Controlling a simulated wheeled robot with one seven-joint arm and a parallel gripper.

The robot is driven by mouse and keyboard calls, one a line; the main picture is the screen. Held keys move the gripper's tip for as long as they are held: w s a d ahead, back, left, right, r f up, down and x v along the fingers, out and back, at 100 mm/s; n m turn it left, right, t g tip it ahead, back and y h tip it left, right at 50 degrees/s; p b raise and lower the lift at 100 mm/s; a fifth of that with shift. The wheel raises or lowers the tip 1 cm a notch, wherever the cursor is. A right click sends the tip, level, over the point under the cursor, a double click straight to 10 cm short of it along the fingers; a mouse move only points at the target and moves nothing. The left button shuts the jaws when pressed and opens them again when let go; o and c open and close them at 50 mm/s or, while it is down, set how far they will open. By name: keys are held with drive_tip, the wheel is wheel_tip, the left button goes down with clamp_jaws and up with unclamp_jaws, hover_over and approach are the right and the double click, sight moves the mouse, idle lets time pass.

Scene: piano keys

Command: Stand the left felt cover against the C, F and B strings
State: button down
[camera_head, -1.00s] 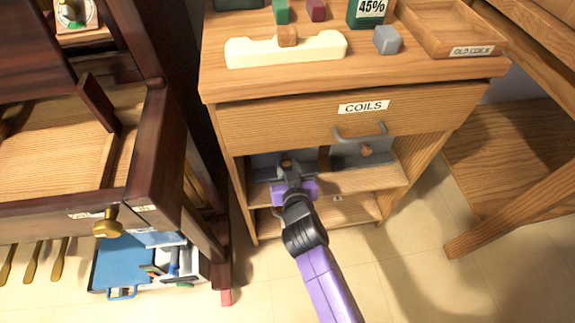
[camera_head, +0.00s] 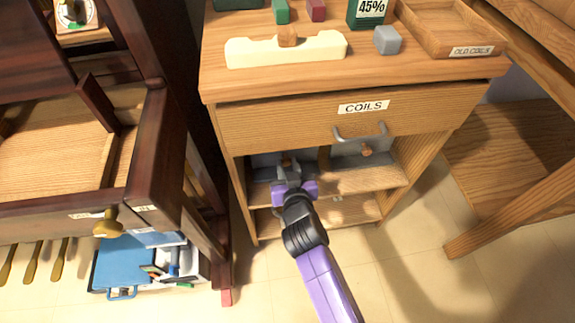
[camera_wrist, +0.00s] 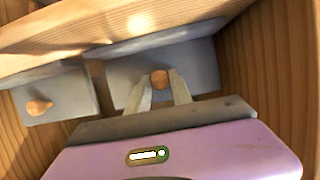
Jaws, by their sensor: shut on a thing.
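Inside the cabinet's open bay, under the COILS drawer, are two grey panels with round wooden knobs, which look like the felt covers. The left one (camera_head: 262,160) is at the left of the bay in the head view, largely behind my gripper. It is the right-hand grey panel (camera_wrist: 197,62) in the wrist view. My gripper (camera_wrist: 160,86) is shut on its wooden knob (camera_wrist: 160,79). The other cover (camera_head: 345,149), also in the wrist view (camera_wrist: 65,102), stands free at the right. No strings labelled C, F or B can be made out.
The COILS drawer (camera_head: 300,118) is directly above the bay, with a grey handle (camera_head: 360,137). A shelf (camera_head: 355,178) lies below. The wooden cabinet sides bound the space. A dark wooden frame (camera_head: 160,130) with a drawer stands at left.

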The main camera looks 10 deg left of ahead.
drive_tip(key=shift+r, duration=0.15)
drive_tip(key=shift+r+p, duration=1.25)
drive_tip(key=shift+r, duration=0.15)
